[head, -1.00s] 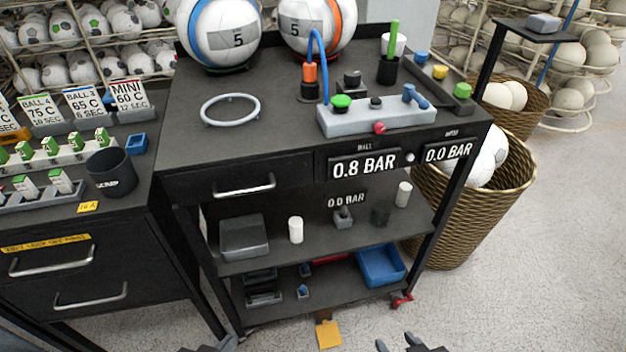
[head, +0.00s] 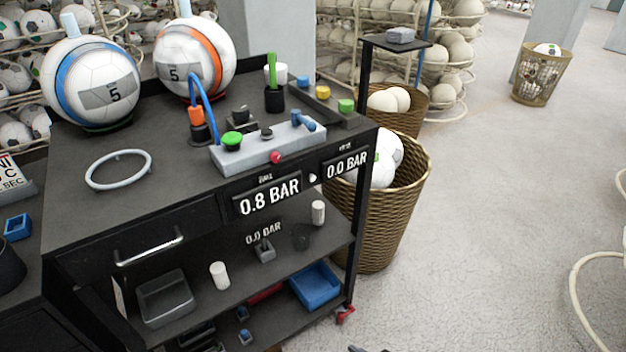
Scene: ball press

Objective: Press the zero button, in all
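The black cart (head: 80,220) stands at left centre. Its front edge carries a display reading 0.8 BAR (head: 268,197), labelled BALL, and a display reading 0.0 BAR (head: 347,164). A small round white button (head: 312,178) sits between them; I cannot read any zero mark on it. On the cart top, a grey panel (head: 252,153) bears a green button (head: 232,139), a red knob (head: 276,157) and a blue lever (head: 304,121). A dark tip of what looks like my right gripper (head: 357,349) shows at the bottom edge, well below the displays. My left gripper is out of view.
Two size 5 balls, one blue-banded (head: 92,83) and one orange-banded (head: 195,60), sit at the back of the cart. A white ring (head: 118,169) lies in front. A wicker basket of balls (head: 385,215) stands beside the cart.

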